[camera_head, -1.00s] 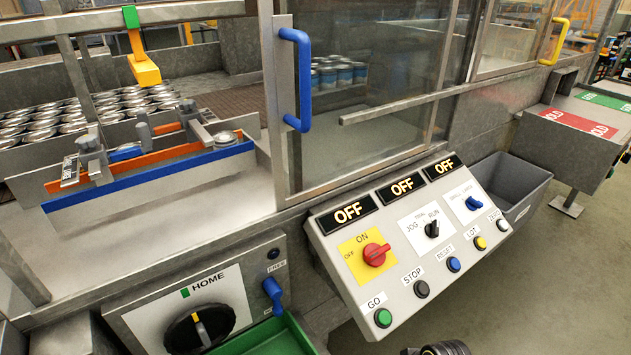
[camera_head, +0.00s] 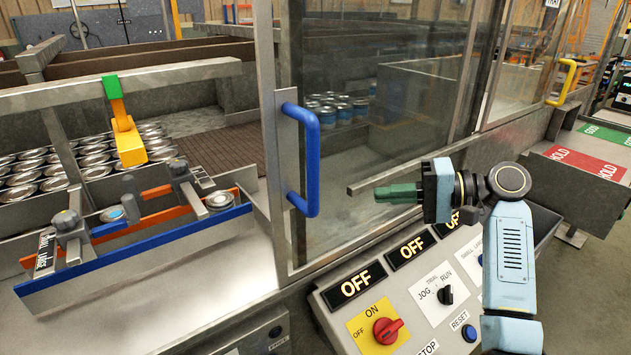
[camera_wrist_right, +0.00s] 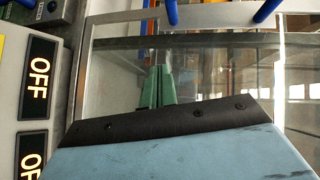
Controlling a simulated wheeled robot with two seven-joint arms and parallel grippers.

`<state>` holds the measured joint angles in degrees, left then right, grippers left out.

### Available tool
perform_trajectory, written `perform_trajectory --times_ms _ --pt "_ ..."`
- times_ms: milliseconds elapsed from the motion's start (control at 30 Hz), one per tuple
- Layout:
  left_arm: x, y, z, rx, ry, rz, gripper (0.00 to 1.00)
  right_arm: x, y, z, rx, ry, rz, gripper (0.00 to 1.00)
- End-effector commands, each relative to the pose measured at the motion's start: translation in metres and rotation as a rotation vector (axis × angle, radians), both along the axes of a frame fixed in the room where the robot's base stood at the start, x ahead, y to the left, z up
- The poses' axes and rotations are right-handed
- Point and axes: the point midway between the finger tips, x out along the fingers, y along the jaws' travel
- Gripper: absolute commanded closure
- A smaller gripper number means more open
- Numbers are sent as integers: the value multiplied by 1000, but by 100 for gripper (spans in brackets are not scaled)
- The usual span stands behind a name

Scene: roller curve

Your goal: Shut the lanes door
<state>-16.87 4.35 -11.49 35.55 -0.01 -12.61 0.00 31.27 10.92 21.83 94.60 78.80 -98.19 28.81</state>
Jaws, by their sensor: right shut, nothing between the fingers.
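The lanes door is a framed clear sliding panel (camera_head: 385,130) with a blue upright handle (camera_head: 311,160) on its left edge. To the left of the door, the opening over the lanes stands uncovered. My right gripper (camera_head: 378,194) has green fingers, shut and empty, in front of the panel and to the right of the blue handle, apart from it. In the right wrist view the green fingers (camera_wrist_right: 160,88) lie together before the clear panel, and parts of the blue handle (camera_wrist_right: 172,12) show at the top edge. My left gripper is not in view.
Below the door is a control panel with a red knob (camera_head: 388,330) and lit OFF signs (camera_head: 357,285). Cans (camera_head: 40,170) and a blue rail (camera_head: 130,262) lie in the open lanes. A second door has a yellow handle (camera_head: 563,82). A metal bar (camera_head: 400,177) crosses the panel.

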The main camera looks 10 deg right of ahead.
Motion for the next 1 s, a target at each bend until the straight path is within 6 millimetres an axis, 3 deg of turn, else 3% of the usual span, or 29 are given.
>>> perform_trajectory --times_ms 100,200,367,700,1000 --pt "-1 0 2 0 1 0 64 0 -3 22 45 -22 23 100" --pt "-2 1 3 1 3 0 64 2 2 27 59 -26 31 100" --pt "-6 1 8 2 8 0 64 10 25 24 60 -26 32 100" --pt "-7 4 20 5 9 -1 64 38 91 14 58 -26 31 100" --pt "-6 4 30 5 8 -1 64 24 121 6 55 -26 28 100"
